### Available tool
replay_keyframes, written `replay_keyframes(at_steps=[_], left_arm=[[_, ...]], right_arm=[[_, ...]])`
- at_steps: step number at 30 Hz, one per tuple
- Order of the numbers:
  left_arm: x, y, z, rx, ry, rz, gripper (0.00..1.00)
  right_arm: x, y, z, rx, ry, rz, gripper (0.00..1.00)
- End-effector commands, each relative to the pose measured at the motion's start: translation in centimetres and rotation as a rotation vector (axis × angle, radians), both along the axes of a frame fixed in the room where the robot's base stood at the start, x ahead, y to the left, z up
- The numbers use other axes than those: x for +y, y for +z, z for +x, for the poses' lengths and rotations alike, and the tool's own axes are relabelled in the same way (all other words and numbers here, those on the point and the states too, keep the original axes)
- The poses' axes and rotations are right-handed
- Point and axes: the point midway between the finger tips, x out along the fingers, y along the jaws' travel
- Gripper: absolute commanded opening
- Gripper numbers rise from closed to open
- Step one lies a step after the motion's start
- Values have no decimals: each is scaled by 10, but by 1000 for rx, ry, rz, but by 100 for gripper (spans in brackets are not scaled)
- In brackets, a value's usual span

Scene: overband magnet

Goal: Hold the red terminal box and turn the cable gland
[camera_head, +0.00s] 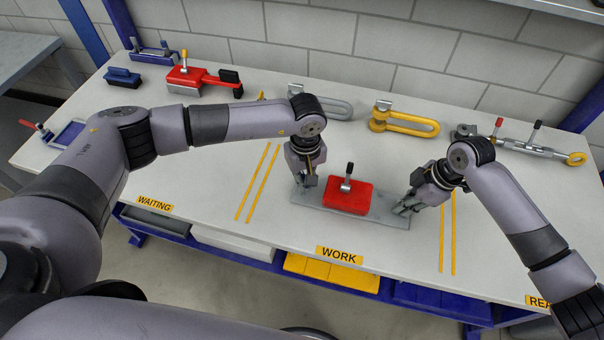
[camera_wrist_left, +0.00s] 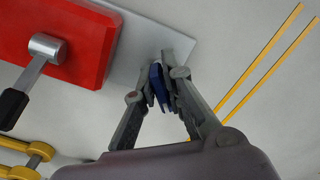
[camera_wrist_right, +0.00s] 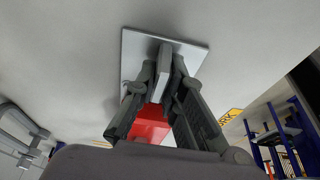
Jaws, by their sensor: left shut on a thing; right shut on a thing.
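The red box (camera_head: 347,196) sits on a flat grey plate (camera_head: 385,214) in the work area, with a black-tipped lever (camera_head: 348,176) on top. The left wrist view also shows the red box (camera_wrist_left: 88,35). My left gripper (camera_head: 307,187) is at the plate's left end, shut on a small blue piece (camera_wrist_left: 157,84). My right gripper (camera_head: 405,209) is at the plate's right end, shut on a grey upright block (camera_wrist_right: 162,75) on the plate. Neither gripper touches the red box visibly. I cannot make out which part is the cable gland.
Behind are a grey shackle (camera_head: 335,105), a yellow shackle (camera_head: 405,121) and a turnbuckle-like rod (camera_head: 525,148). Another red tool (camera_head: 190,78) and a blue block (camera_head: 122,77) lie at back left. Yellow stripes flank the work area. The table front between them is clear.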

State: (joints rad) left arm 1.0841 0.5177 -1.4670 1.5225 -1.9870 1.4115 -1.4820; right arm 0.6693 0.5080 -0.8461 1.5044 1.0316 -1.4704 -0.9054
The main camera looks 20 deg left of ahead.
Motion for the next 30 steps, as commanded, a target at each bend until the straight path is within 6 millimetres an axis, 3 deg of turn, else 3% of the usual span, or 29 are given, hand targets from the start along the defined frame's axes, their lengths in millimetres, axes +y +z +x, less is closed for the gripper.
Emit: replay_keyframes(at_steps=[6, 7, 17, 26, 30], left_arm=[[0, 0, 0, -1, -17, -1, 0], [0, 0, 0, -1, -17, -1, 10], [0, 0, 0, 0, -16, 0, 32], [0, 1, 0, 0, -15, 0, 32], [0, 12, 1, -2, -16, 0, 32]], right_arm=[[0, -1, 0, 1, 0, -1, 0], [0, -1, 0, 1, 0, -1, 0], [0, -1, 0, 1, 0, -1, 0], [0, -1, 0, 1, 0, -1, 0], [0, -1, 0, 1, 0, -1, 0]])
